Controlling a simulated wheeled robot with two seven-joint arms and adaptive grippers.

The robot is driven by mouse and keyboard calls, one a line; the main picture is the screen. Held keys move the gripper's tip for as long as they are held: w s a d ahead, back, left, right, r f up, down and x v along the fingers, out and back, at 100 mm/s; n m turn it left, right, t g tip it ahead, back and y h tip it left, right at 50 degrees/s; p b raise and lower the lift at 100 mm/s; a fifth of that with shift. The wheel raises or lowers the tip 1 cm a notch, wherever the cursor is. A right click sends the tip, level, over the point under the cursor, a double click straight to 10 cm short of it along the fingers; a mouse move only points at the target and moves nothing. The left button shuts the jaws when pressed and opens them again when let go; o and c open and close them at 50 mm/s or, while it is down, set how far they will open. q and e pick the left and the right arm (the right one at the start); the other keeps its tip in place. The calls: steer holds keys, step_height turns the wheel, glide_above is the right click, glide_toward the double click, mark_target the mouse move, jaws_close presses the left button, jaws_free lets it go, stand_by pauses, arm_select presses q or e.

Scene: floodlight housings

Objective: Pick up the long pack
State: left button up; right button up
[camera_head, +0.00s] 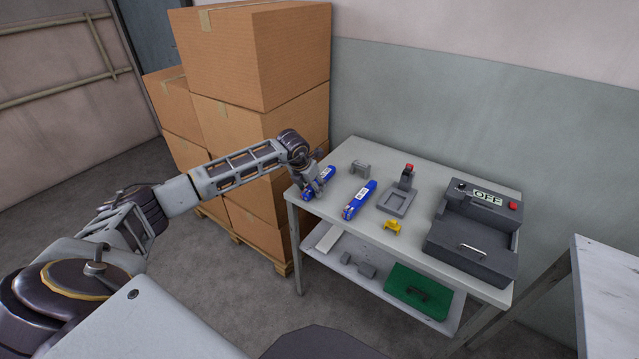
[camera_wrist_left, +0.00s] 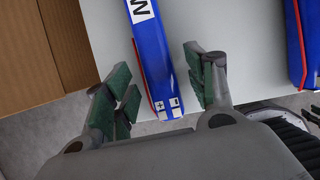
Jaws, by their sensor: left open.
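Two blue packs with red edging and white labels lie on the grey table. The left pack (camera_head: 321,181) is partly hidden by my left gripper (camera_head: 309,179), which hangs over the table's left end. In the left wrist view this slim pack (camera_wrist_left: 152,45) runs lengthwise between the two open fingers of my left gripper (camera_wrist_left: 160,85), with gaps on both sides. Its terminal end faces the wrist. The other pack (camera_head: 359,200) lies to the right and also shows at the wrist view's right edge (camera_wrist_left: 302,40). I cannot tell which is longer.
On the table (camera_head: 420,160) stand a grey bracket (camera_head: 360,168), a fixture with a red button (camera_head: 398,202), a yellow part (camera_head: 392,225) and a dark box with an OFF sign (camera_head: 470,238). A lower shelf holds a green mat (camera_head: 405,283). Cartons (camera_head: 250,60) stack behind my left arm.

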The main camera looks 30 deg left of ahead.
arm_select(q)
steer(key=shift+c, duration=0.5)
steer(key=c, duration=1.1)
steer(key=shift+r, duration=0.1)
steer(key=shift+w+r, duration=0.1)
steer(key=shift+r, duration=4.9)
